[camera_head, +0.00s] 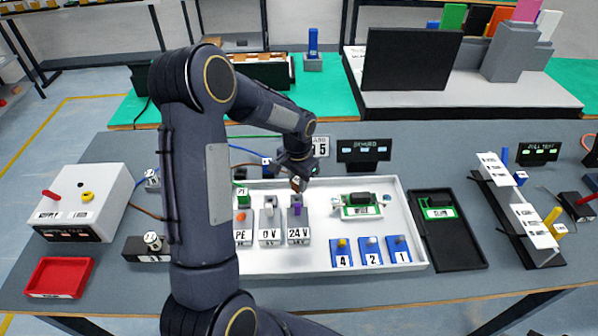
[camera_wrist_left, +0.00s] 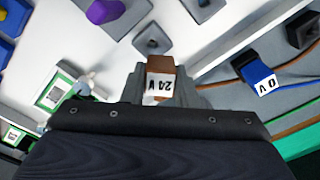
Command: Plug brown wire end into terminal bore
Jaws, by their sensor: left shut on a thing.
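My left gripper (camera_head: 297,181) is shut on the brown wire end (camera_wrist_left: 160,66), a brown block with a white 24 V label, also visible at the fingertips in the head view (camera_head: 296,186). It is just behind the 24 V terminal (camera_head: 299,235), a grey block with a purple top piece (camera_wrist_left: 103,11). In the left wrist view, a grey block with a dark bore (camera_wrist_left: 152,42) lies just beyond the brown wire end; I cannot tell whether they touch. The 0 V terminal (camera_head: 270,236) and PE terminal (camera_head: 242,237) stand to its left. My right gripper is not in view.
The white tray (camera_head: 320,265) holds the terminals, a green circuit board (camera_head: 360,208) and blue numbered blocks (camera_head: 371,250). A blue wire end labelled 0 V (camera_wrist_left: 262,80) lies at the right of the wrist view. A black tray (camera_head: 458,258) stands to the right.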

